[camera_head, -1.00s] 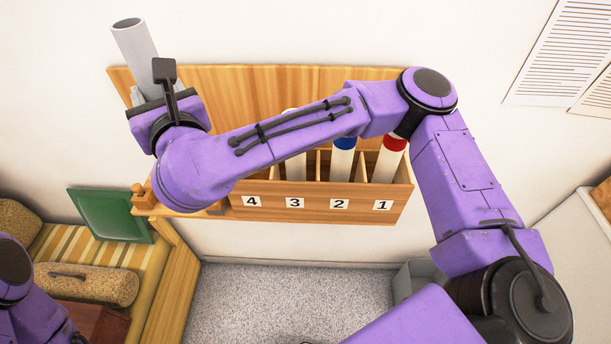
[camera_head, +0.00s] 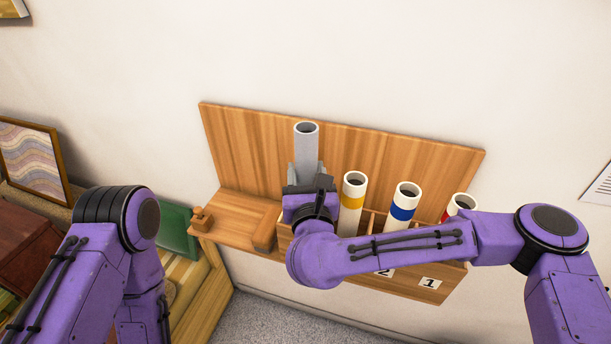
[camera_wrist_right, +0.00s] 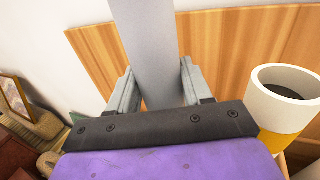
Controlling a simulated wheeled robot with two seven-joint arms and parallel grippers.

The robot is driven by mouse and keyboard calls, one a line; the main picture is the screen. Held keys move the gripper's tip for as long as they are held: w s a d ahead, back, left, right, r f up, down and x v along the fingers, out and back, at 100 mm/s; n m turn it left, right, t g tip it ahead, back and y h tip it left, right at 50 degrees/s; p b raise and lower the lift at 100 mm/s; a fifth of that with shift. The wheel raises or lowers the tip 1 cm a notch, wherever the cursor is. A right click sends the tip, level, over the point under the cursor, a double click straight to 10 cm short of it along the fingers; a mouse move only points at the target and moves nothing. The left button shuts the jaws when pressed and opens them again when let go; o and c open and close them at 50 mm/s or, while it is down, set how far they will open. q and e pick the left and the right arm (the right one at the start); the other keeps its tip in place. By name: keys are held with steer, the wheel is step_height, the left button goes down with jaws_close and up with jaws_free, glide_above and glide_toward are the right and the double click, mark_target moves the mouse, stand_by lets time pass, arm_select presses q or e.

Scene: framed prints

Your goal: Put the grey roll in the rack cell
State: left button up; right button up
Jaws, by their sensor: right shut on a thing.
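The grey roll (camera_head: 307,148) is a hollow tube standing about upright at the left part of the wooden rack (camera_head: 404,284). My right gripper (camera_head: 306,174) is shut on it, and its upper part sticks out above the fingers. The right wrist view shows the roll (camera_wrist_right: 152,48) between both fingers. My gripper and forearm hide the roll's lower end and the leftmost cell, so I cannot tell whether the roll is inside it. My left arm shows at lower left, but its gripper is out of view.
The other cells hold white rolls with a yellow band (camera_head: 353,195), a blue band (camera_head: 404,203) and a red band (camera_head: 460,206). A wooden backboard (camera_head: 250,150) rises behind. A shelf with a wooden peg (camera_head: 201,219) lies left. A framed print (camera_head: 32,160) stands far left.

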steer(key=shift+f, duration=0.45)
